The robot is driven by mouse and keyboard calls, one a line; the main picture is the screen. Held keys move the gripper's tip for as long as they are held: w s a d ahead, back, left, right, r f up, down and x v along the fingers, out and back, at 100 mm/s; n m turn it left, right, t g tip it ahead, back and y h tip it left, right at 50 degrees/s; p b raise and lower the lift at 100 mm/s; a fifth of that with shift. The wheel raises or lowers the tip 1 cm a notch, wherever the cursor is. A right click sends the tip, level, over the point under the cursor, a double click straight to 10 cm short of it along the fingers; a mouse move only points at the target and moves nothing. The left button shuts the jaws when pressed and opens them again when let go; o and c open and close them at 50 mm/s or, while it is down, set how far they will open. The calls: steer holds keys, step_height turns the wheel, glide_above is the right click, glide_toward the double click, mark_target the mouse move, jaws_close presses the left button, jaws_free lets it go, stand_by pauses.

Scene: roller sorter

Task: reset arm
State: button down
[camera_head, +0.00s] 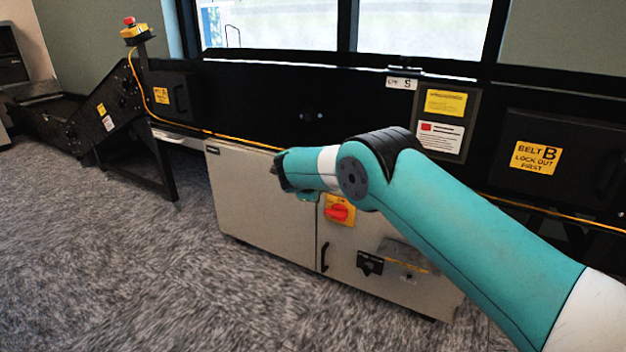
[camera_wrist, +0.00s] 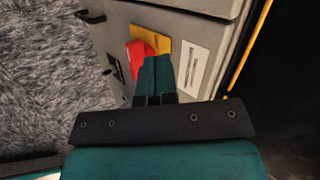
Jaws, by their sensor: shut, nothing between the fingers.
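My gripper shows in the wrist view (camera_wrist: 157,65), its two teal fingers together with nothing between them. They point at the grey cabinet (camera_head: 255,195) and overlap the yellow plate (camera_wrist: 150,40) of its red rotary switch (camera_wrist: 136,58). I cannot tell whether the fingertips touch the plate. In the head view my teal arm reaches in from the lower right, its end just left of and above the red switch (camera_head: 337,212). The fingers are mostly hidden there behind the wrist. The red handle sits tilted on its yellow plate.
A black conveyor frame with a "BELT B LOCK OUT FIRST" sign (camera_head: 537,157) runs behind the cabinet. A yellow cable (camera_head: 225,135) runs along it. A red emergency button (camera_head: 130,22) tops a post at left. The carpet (camera_head: 110,270) at front left is clear.

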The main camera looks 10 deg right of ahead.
steer(key=s+a+r+n+g+y+p, duration=0.1)
steer(key=s+a+r+n+y+p, duration=0.15)
steer(key=s+r+n, duration=0.65)
steer(key=s+d+r+n+g+y+p, duration=0.15)
steer(key=s+r+n, duration=0.45)
steer(key=s, duration=0.9)
steer(key=s+r+n+g+y, duration=0.3)
steer(key=s+n, duration=0.5)
steer(key=s, duration=0.6)
steer(key=s+d+r+n+g+y, duration=0.1)
steer(key=s+r+n+g, duration=0.2)
steer(key=s+r+n, duration=0.8)
steer(key=s+r+m+p, duration=0.3)
steer(key=r+p, duration=2.8)
steer(key=p, duration=0.5)
steer(key=shift+s+a+m+p, duration=0.15)
steer(key=shift+a+m+p, duration=0.05)
steer(key=shift+m+p, duration=0.1)
